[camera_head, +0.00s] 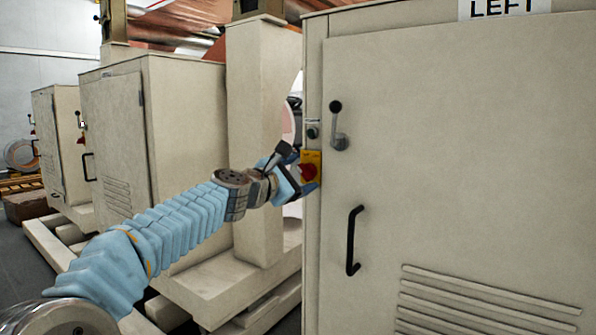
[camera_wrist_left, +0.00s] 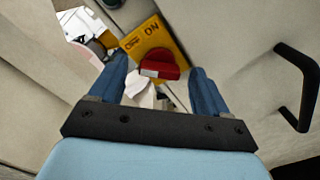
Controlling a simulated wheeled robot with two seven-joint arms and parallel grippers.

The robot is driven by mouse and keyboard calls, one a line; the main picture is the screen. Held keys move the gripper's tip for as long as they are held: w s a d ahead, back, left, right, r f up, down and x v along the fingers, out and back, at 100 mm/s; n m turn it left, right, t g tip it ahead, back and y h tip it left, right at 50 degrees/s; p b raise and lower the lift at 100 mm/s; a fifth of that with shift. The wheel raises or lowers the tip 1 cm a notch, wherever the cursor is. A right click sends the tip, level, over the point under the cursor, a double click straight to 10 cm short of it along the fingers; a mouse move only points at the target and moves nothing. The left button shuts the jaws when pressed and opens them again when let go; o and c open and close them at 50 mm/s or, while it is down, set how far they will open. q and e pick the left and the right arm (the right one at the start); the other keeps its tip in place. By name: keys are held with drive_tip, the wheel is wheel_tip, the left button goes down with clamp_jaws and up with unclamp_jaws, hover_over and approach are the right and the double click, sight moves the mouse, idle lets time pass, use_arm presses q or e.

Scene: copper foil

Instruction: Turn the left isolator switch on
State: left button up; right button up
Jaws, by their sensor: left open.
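The left isolator switch is a red knob (camera_head: 308,172) on a yellow plate (camera_head: 312,156), on the narrow side of the cabinet marked LEFT. Which mark the knob points to is unclear. My left gripper (camera_head: 300,183) is open at the switch; in the wrist view its blue fingers (camera_wrist_left: 158,72) stand on either side of the knob, with gaps visible. I cannot tell if either touches it. My right gripper is not in view.
The cabinet door (camera_head: 450,150) carries a black bar handle (camera_head: 354,240) and a lever latch (camera_head: 338,127). A LEFT sign (camera_head: 504,8) is at the top. A beige post (camera_head: 262,120) and another cabinet (camera_head: 150,130) stand to the left, behind my arm.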

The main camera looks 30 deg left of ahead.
use_arm(q)
drive_tip(key=shift+c, duration=0.2)
drive_tip(key=c, duration=1)
drive_tip(key=shift+m, duration=0.3)
drive_tip(key=m+b, duration=0.2)
drive_tip(key=m, duration=0.2)
drive_tip(key=shift+f, duration=0.2)
drive_tip(key=m+b, duration=0.1)
drive_tip(key=m, duration=0.4)
drive_tip(key=shift+f+b, duration=0.1)
drive_tip(key=shift+b, duration=0.3)
drive_tip(key=m+b, duration=0.2)
drive_tip(key=m, duration=0.2)
drive_tip(key=shift+f, duration=0.1)
drive_tip(key=shift+m+b, duration=0.85)
drive_tip(key=shift+m, duration=1.35)
